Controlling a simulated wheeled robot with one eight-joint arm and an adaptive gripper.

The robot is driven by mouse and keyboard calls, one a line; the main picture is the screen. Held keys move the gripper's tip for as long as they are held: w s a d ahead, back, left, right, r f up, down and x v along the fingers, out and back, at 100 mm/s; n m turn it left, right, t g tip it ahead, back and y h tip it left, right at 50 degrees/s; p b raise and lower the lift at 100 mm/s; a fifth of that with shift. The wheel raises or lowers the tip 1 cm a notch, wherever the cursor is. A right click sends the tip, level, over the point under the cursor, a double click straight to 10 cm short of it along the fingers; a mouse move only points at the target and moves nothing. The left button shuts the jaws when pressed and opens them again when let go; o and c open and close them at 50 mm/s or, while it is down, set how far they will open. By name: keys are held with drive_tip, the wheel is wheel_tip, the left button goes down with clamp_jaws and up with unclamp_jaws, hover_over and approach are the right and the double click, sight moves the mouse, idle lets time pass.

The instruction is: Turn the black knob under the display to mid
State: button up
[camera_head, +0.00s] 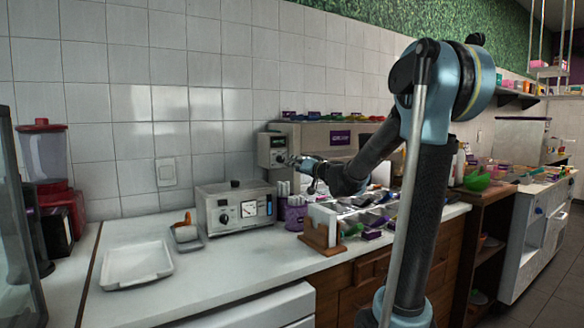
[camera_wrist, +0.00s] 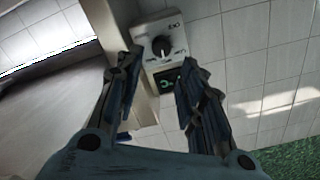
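A black round knob (camera_wrist: 161,46) sits on a light grey control box (camera_wrist: 176,30) in the wrist view. A pale mark shows at its edge facing the dark display with green lit marks (camera_wrist: 167,82). The wrist picture looks turned over, so the display appears below the knob. In the head view the box (camera_head: 264,149) is on the left end of the long counter machine, display above, knob partly hard to make out beside my gripper (camera_head: 298,162). My gripper (camera_wrist: 158,66) is open and empty, its fingers spread either side of the display, apart from the knob.
A smaller white appliance (camera_head: 207,207) with another black knob and a gauge stands below left. A purple cup (camera_head: 296,217) with white sticks and a wooden-based holder (camera_head: 322,243) stand below the arm. A white tray (camera_head: 136,264) lies at left. Tiled wall is behind.

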drive_tip(key=shift+s+d, duration=0.4)
drive_tip(key=shift+s, duration=0.2)
drive_tip(key=m+g+y, duration=0.1)
drive_tip(key=m+y, duration=0.1)
drive_tip(key=m, duration=1.8)
approach(283, 160)
drive_tip(key=x, duration=0.9)
drive_tip(key=shift+a, duration=0.1)
drive_tip(key=shift+s, duration=0.1)
drive_tip(key=c, duration=0.8)
